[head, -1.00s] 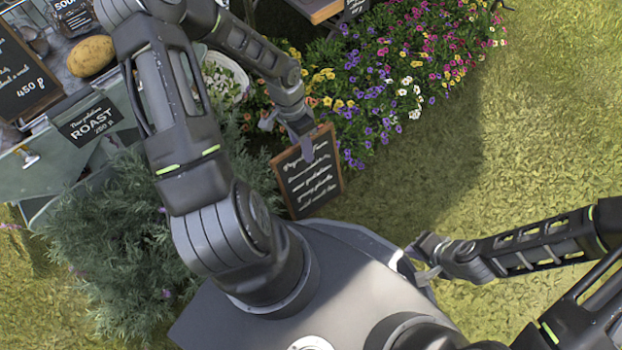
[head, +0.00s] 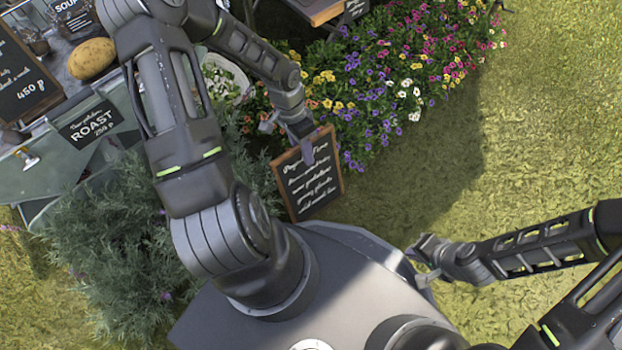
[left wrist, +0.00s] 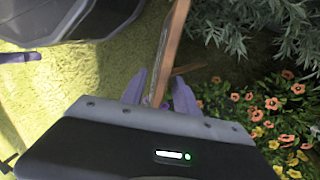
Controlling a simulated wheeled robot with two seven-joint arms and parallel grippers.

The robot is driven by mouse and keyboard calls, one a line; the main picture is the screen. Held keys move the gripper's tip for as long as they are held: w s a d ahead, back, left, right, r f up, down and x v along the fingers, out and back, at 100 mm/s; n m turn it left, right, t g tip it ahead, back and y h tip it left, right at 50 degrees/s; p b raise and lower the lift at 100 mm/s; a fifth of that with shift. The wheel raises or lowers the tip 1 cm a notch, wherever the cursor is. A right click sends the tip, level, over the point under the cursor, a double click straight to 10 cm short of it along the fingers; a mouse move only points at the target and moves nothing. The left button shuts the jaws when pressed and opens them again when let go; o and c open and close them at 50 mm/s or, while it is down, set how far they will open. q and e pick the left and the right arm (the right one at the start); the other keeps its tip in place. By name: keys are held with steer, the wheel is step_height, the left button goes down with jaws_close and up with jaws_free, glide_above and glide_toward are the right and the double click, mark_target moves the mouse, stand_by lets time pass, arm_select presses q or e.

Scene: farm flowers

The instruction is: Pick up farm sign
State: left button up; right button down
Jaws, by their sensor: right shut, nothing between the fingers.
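The farm sign (head: 309,178) is a small black chalkboard with white lettering and a wooden frame. It stands tilted between the flower bed and my base in the head view. In the left wrist view its wooden frame (left wrist: 168,48) is seen edge-on. My left gripper (left wrist: 158,92) is at the sign's top edge, with one finger on each side of the frame and narrow gaps beside it. In the head view this left gripper (head: 292,136) overlaps the sign's upper part. My right gripper (head: 424,262) is shut and empty at the right, away from the sign.
A bed of colourful flowers (head: 400,75) lies behind the sign. A grey-green bush (head: 120,245) is at the left. A stall (head: 60,165) with a roast sign (head: 90,122) and a potato (head: 91,58) stands at the upper left. Open grass (head: 545,130) lies to the right.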

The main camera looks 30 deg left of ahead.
arm_select(q)
steer(key=shift+c, duration=0.3)
jaws_close()
stand_by(0.3)
stand_by(1.0)
